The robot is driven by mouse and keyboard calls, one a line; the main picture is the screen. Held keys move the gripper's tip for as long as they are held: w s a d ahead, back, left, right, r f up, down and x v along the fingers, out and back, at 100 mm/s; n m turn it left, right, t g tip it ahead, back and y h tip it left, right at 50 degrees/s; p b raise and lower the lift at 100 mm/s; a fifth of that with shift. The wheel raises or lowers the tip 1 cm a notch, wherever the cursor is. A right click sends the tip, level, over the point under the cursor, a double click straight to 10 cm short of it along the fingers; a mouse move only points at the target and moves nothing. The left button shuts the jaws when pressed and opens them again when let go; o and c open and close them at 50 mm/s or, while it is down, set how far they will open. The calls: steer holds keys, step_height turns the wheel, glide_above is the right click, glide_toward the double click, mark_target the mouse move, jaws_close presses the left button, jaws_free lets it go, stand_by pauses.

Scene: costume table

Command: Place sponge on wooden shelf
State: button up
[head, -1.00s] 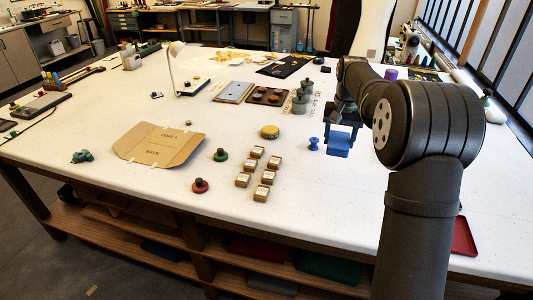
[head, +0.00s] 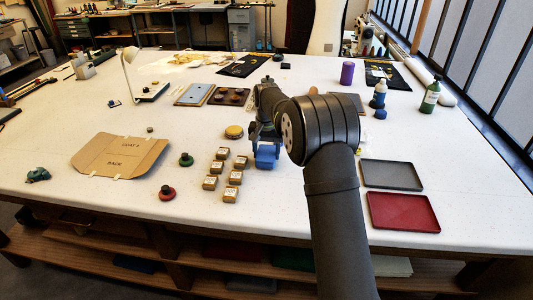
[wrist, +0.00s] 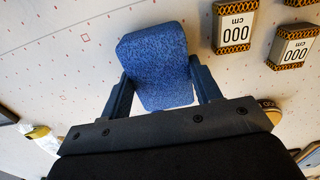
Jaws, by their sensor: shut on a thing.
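The sponge appears above the white tabletop; the exact gap cannot be told. The wooden shelf (head: 60,239) runs below the tabletop along the table's near side. Part of it is in shadow and part is behind my arm.
Several small labelled boxes (head: 222,153) stand just left of the sponge. A red tray (head: 403,211) and a grey tray (head: 391,174) lie at the right. A cardboard pattern (head: 120,155) lies left. The table's near edge overhangs the shelf, which holds folded cloths.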

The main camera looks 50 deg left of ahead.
mark_target(267, 153)
steer(key=shift+f, duration=0.3)
steer(key=shift+f, duration=0.2)
steer(key=o, duration=0.9)
step_height(267, 153, up, 11)
steer(key=shift+r, duration=0.1)
steer(key=shift+o, duration=0.8)
steer(key=shift+r, duration=0.6)
